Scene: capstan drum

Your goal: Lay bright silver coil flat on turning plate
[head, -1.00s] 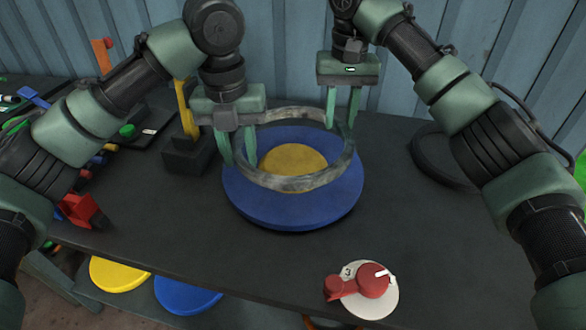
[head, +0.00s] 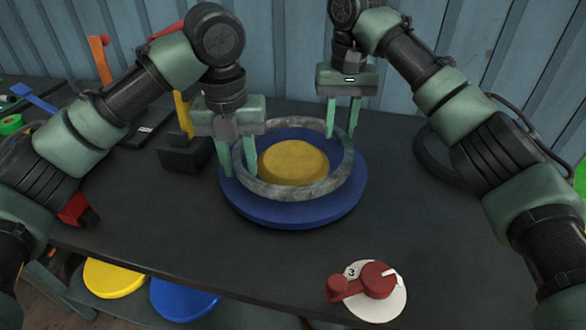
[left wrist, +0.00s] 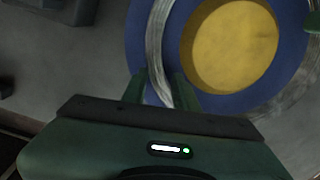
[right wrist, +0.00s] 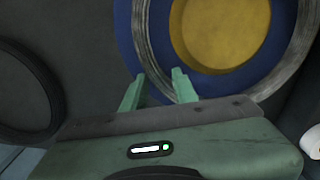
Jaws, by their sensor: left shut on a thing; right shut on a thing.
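The bright silver coil (head: 292,193) is a grey metal ring. It surrounds the yellow hub (head: 293,162) of the blue turning plate (head: 290,216) and looks about level, low over the plate. I cannot tell whether its underside touches the plate. My left gripper (head: 238,172) is shut on the coil's left side, and the left wrist view shows the coil (left wrist: 155,45) between its fingers (left wrist: 160,84). My right gripper (head: 342,130) is shut on the back right of the coil, which also shows between the fingers in the right wrist view (right wrist: 142,40).
A dark ring (head: 432,168) lies on the table at the right. A red-handled dial (head: 375,282) sits at the front edge. A dark block with a yellow upright (head: 183,152) stands left of the plate. Yellow (head: 112,277) and blue (head: 183,298) discs lie below. The front middle is clear.

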